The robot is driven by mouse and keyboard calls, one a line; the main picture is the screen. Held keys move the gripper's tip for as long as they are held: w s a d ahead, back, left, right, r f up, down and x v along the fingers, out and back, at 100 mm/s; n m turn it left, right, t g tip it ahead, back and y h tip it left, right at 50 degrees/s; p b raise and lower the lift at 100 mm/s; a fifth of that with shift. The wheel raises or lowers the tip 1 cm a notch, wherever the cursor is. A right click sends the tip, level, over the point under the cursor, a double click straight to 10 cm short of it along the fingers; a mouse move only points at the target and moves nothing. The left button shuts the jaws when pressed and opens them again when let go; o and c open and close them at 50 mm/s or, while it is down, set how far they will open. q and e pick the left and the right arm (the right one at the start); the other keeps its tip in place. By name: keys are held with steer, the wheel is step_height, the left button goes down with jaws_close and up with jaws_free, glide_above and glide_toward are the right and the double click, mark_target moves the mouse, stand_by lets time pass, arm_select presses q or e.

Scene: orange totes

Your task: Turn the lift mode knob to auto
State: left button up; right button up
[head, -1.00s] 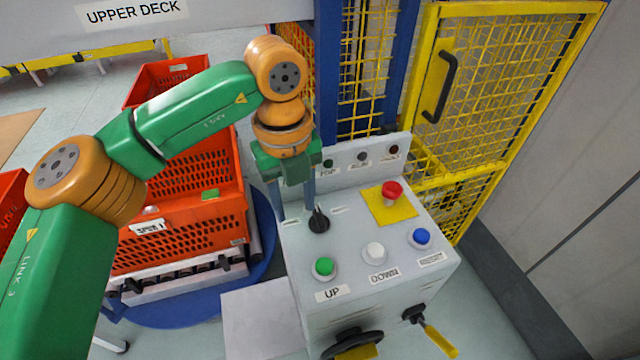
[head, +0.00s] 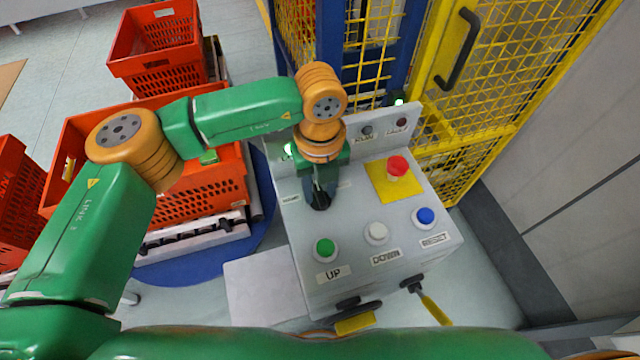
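The grey control box carries a black lift mode knob (head: 320,201) at the left of its sloped top. My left gripper (head: 321,190) points down right at this knob, its fingers at or around the knob's upper part. The fingers and the wrist hide much of the knob, so its pointer direction and the finger gap cannot be made out. The small labels beside the knob are unreadable. My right gripper is not in view.
The box also has a green UP button (head: 325,249), a white DOWN button (head: 376,233), a blue button (head: 425,217) and a red mushroom button (head: 397,167). Orange totes (head: 205,190) stand at left; a yellow mesh gate (head: 480,90) stands behind.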

arm_select(q)
steer(key=shift+s, duration=0.15)
jaws_close()
steer(key=shift+f+m+b, duration=0.1)
steer(key=shift+m+b, duration=0.3)
steer(key=shift+b, duration=0.3)
steer(key=m+b, duration=0.2)
steer(key=shift+f+b, duration=0.1)
steer(key=shift+b, duration=0.2)
steer(key=m+b, duration=0.2)
steer(key=m, duration=0.1)
steer(key=shift+r+m+b, duration=0.25)
steer(key=shift+m+b, duration=0.55)
steer(key=shift+m, duration=0.7)
